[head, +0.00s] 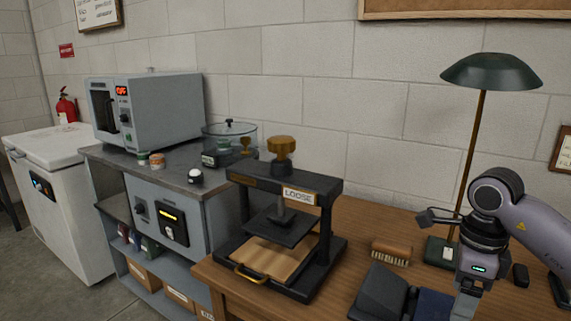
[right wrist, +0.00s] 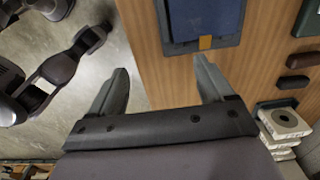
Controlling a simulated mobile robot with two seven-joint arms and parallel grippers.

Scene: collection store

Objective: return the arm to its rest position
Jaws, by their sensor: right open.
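My right arm comes in from the right in the head view and bends down over the wooden table, with its wrist low near the frame's bottom edge. In the right wrist view my right gripper (right wrist: 162,80) is open, with nothing between its fingers. The fingers reach over the table's edge, one over the floor side and one over the wood. A blue item (right wrist: 205,18) on a dark holder lies just beyond the fingertips; its blue surface also shows in the head view (head: 435,304). My left gripper does not show in the head view.
A black press (head: 330,225) labelled LOOSE stands left on the table (head: 345,262). A brush (head: 391,254) and a green lamp (head: 490,72) are near my right arm. A white stack (right wrist: 283,122) is beside the gripper. A grey oven (head: 150,105) and white chest (head: 60,150) stand farther left.

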